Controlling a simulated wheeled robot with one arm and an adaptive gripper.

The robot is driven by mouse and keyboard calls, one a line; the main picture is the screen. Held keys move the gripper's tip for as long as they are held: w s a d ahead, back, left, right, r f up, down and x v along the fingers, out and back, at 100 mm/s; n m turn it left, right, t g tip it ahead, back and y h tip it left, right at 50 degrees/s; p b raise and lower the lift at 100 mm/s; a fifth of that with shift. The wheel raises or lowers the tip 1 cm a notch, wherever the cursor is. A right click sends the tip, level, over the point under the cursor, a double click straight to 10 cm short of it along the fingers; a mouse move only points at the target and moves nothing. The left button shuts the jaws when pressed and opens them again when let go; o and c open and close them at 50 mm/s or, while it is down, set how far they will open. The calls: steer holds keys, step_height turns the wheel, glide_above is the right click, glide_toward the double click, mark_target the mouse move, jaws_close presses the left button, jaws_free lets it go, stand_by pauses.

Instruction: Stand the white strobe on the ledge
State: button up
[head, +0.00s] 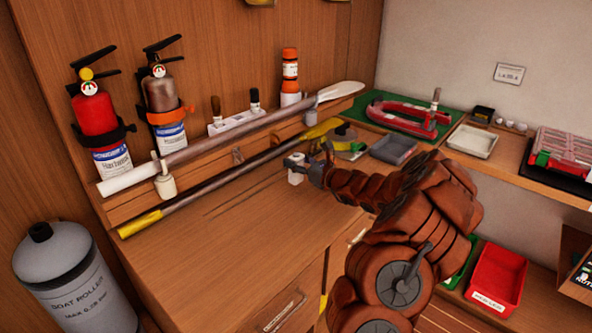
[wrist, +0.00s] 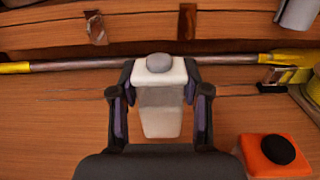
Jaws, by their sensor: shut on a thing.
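The white strobe (wrist: 160,97) is a pale block with a grey domed top, held between the two fingers of my gripper (wrist: 160,100) in the wrist view. It looks about upright, dome up. In the head view the strobe (head: 295,172) shows small at the tip of my gripper (head: 303,170), over the back of the wooden counter. Whether its base touches the counter I cannot tell. The ledge (head: 237,155) is the raised wooden step along the back wall, beyond the strobe; its front also shows at the top of the wrist view (wrist: 140,33).
A yellow-ended pole (head: 232,180) lies along the ledge's foot, between strobe and ledge. A white-bladed paddle (head: 230,137) runs along the ledge. An orange box with a black knob (wrist: 255,165) sits right of my gripper. The counter's front left (head: 200,260) is clear.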

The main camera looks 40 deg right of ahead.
steer(key=shift+w+f+p, duration=0.1)
steer(key=shift+f+p, duration=0.3)
steer(key=shift+f, duration=1.35)
steer(key=shift+f, duration=0.2)
steer(key=o, duration=1.2)
steer(key=shift+r, duration=0.25)
steer(key=b+v, duration=0.2)
steer(key=v, duration=1)
